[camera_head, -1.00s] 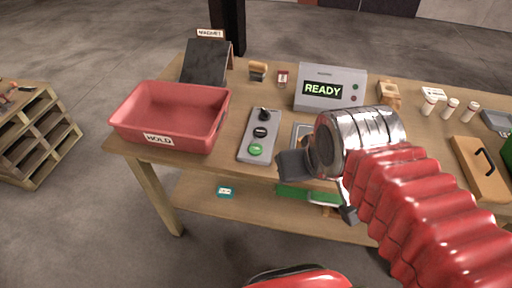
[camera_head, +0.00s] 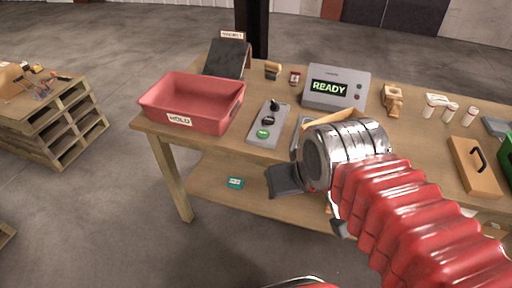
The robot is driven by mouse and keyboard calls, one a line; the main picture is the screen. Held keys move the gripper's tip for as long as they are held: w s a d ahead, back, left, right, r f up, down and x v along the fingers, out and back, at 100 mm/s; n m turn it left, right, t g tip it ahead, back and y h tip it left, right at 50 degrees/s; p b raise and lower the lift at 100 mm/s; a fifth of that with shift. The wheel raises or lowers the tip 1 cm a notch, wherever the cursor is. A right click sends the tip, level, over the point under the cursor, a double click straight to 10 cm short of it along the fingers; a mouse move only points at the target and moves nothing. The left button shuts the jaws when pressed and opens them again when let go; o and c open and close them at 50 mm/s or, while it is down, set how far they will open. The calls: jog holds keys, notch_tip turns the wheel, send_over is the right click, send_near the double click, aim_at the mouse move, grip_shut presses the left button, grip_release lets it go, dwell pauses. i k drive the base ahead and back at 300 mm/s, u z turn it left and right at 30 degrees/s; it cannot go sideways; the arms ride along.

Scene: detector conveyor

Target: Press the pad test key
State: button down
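A grey control box (camera_head: 256,136) lies on the wooden table right of the red HOLD bin, with a green button (camera_head: 263,133) at its near end, a black button (camera_head: 268,121) in the middle and a black knob (camera_head: 275,105) at the far end. I cannot read which is the pad test key. A grey detector unit (camera_head: 346,100) behind shows READY on its screen (camera_head: 329,87). My gripper (camera_head: 312,208) is at the table's front edge, right of and nearer than the control box, apart from it. One dark finger shows at left, another partly below; they look spread, with nothing between them.
The red HOLD bin (camera_head: 213,117) stands left of the control box. White bottles (camera_head: 449,110) and a wooden board with a black handle (camera_head: 474,175) lie right. A pallet stack (camera_head: 87,123) stands far left.

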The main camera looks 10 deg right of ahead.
aim_at(261, 133)
jog(key=u, duration=0.4)
jog(key=k, duration=0.9)
jog(key=u, duration=0.65)
jog(key=i, duration=1.45)
jog(key=z, duration=0.55)
jog(key=i, duration=0.5)
jog(key=z, duration=0.4)
